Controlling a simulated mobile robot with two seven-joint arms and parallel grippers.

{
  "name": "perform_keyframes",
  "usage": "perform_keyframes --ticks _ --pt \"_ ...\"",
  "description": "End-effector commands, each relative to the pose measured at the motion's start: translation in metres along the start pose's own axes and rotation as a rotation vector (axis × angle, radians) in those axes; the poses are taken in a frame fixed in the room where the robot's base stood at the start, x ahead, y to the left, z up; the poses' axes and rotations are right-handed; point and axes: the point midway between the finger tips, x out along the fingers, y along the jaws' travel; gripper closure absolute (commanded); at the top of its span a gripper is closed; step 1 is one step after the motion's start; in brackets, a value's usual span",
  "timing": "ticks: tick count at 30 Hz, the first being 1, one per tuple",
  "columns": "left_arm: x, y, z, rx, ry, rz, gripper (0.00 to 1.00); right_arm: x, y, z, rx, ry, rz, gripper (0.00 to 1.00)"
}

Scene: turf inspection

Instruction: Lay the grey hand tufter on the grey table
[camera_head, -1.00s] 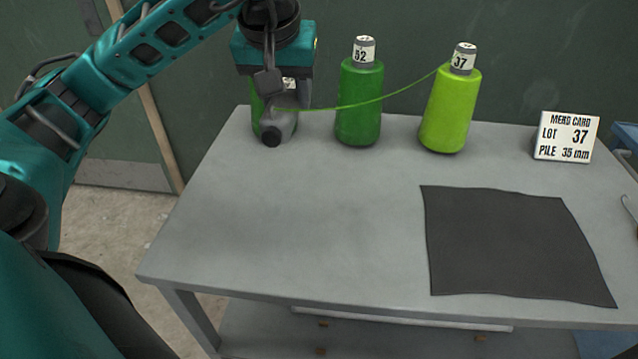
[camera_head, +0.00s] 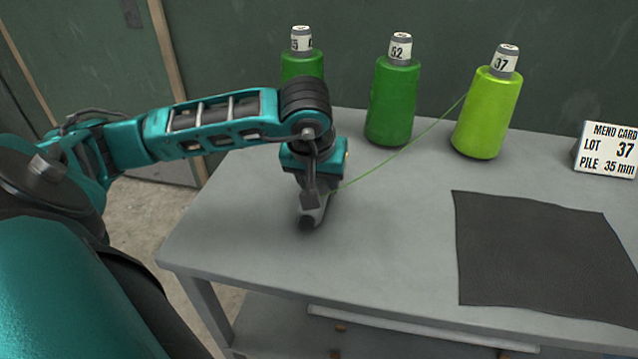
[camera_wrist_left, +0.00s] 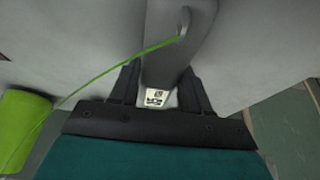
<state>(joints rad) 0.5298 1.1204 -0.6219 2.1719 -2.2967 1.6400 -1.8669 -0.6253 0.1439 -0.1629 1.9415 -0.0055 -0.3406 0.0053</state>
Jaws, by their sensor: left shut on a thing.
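The grey hand tufter (camera_head: 314,212) is in my left gripper (camera_head: 312,196), which is shut on it. In the head view the tufter is over the left part of the grey table (camera_head: 245,225); I cannot tell whether it touches the top. A green yarn runs from the tufter to the lime cone marked 37 (camera_head: 487,112). In the left wrist view the tufter (camera_wrist_left: 180,50) lies between the fingers of my left gripper (camera_wrist_left: 158,85), with the yarn across it and a small white label near the palm. My right gripper is not in view.
A green cone marked 52 (camera_head: 393,105) and another green cone (camera_head: 301,66), partly hidden by my arm, stand along the back. A dark mat (camera_head: 540,255) lies at the right, below a white card reading LOT 37 (camera_head: 607,150). The table's front left is clear.

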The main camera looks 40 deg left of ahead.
Motion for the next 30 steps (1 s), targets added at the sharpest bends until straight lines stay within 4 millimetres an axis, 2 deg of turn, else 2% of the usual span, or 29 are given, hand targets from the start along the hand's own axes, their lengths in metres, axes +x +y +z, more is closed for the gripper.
perform_keyframes --ticks 3,13,14,22,30 --pt "0.01 0.0 0.004 0.0 0.002 0.001 0.94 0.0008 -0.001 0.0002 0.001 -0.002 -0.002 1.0" --pt "0.0137 0.0001 0.0051 0.0 0.004 0.002 0.94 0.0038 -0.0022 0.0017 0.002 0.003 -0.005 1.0" --pt "0.014 0.0 0.0058 0.0 0.001 0.001 0.52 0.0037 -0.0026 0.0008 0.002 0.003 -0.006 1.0" --pt "0.0128 -0.0001 0.0055 0.0 0.0 0.0 0.28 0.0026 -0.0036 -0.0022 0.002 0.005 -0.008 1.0" --pt "0.0108 -0.0001 0.0048 0.0 0.0 0.0 0.28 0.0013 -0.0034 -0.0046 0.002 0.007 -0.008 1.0"
